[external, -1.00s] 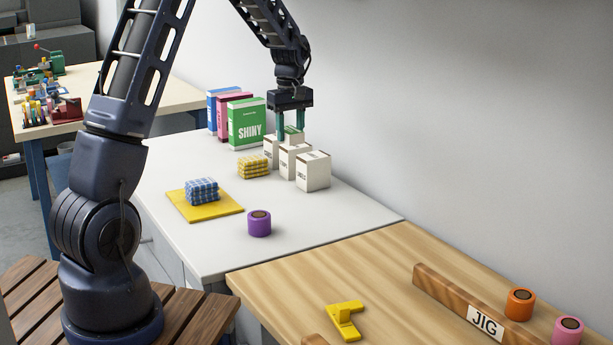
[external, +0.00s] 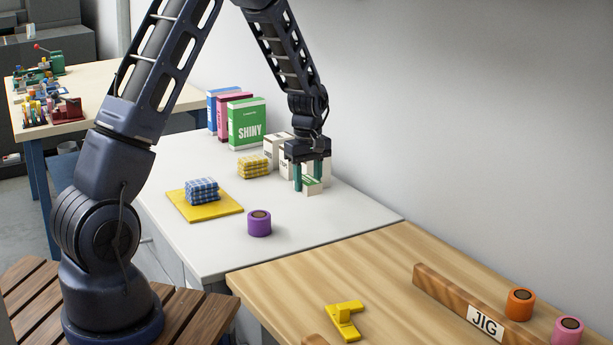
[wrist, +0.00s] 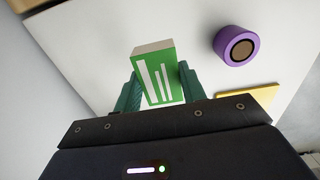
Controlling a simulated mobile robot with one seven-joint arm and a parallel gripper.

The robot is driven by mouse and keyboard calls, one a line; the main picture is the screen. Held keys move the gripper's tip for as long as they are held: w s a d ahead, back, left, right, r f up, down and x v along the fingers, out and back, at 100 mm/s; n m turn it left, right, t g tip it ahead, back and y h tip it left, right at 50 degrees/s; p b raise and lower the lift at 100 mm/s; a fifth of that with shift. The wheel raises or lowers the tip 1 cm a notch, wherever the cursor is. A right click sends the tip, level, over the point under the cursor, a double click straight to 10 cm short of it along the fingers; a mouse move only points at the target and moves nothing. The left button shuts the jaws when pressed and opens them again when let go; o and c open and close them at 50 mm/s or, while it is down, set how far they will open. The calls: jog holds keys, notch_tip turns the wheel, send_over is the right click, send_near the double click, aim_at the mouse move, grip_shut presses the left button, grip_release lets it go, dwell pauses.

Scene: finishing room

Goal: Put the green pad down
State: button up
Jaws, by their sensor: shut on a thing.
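The green pad (external: 312,186), a small block with a green face and pale sides, is between the two teal fingers of my gripper (external: 310,180). In the wrist view the pad (wrist: 152,61) shows its green face with white stripes, and my gripper (wrist: 159,87) is shut on its sides. The pad is low over the white counter (external: 300,232), in front of the white cartons. I cannot tell whether its underside touches the counter.
White cartons (external: 275,145) stand close behind my gripper, partly hidden by it. A purple roll (external: 259,224), a yellow mat (external: 221,212) with a blue checked stack (external: 202,188), and a yellow stack (external: 253,167) are to the left. The counter in front is clear.

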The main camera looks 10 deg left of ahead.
aim_at(308, 223)
notch_tip(308, 223, down, 9)
jog(key=shift+f, duration=0.1)
dwell(0.4)
jog(key=shift+f, duration=0.1)
jog(key=o, duration=1)
